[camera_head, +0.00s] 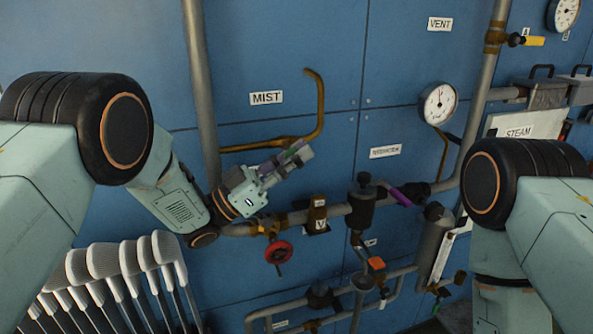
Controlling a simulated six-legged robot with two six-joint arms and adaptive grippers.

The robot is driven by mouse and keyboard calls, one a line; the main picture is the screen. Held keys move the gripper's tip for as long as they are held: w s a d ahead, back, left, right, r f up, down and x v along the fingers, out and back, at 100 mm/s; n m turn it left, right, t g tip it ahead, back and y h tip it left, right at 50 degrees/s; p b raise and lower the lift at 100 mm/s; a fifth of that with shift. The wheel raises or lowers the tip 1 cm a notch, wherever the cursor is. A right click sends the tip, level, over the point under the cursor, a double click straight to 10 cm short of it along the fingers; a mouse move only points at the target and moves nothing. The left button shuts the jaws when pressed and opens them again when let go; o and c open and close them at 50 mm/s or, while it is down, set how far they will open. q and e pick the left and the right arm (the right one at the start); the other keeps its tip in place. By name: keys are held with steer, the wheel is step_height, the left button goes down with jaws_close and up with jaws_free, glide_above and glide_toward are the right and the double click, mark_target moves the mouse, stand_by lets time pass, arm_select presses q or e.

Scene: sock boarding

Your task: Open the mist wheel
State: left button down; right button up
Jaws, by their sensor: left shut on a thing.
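A white MIST label (266,97) is on the blue wall, beside a bent brass pipe (320,105). A small red wheel (278,252) sits lower, on a valve below a grey horizontal pipe. My left gripper (298,157) reaches up and right, above the red wheel and apart from it.
Several grey sock-shaped pieces on rods (120,262) stand at the lower left. A purple lever (400,197), a dark valve body (361,206) and a gauge (438,104) are to the right. A vertical grey pipe (200,80) runs behind my left arm.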

mark_target(294, 148)
arm_select(q)
steer(key=shift+f+h+b, duration=0.25)
steer(key=shift+h+b, duration=0.25)
steer(key=shift+s, duration=0.1)
steer(key=c, duration=1.6)
jaws_free()
steer(key=shift+c, duration=0.2)
steer(key=o, duration=0.3)
steer(key=shift+a+r, duration=0.15)
steer(key=shift+o, duration=0.2)
steer(key=shift+r, duration=0.1)
step_height(294, 148, up, 10)
steer(key=shift+f, duration=0.1)
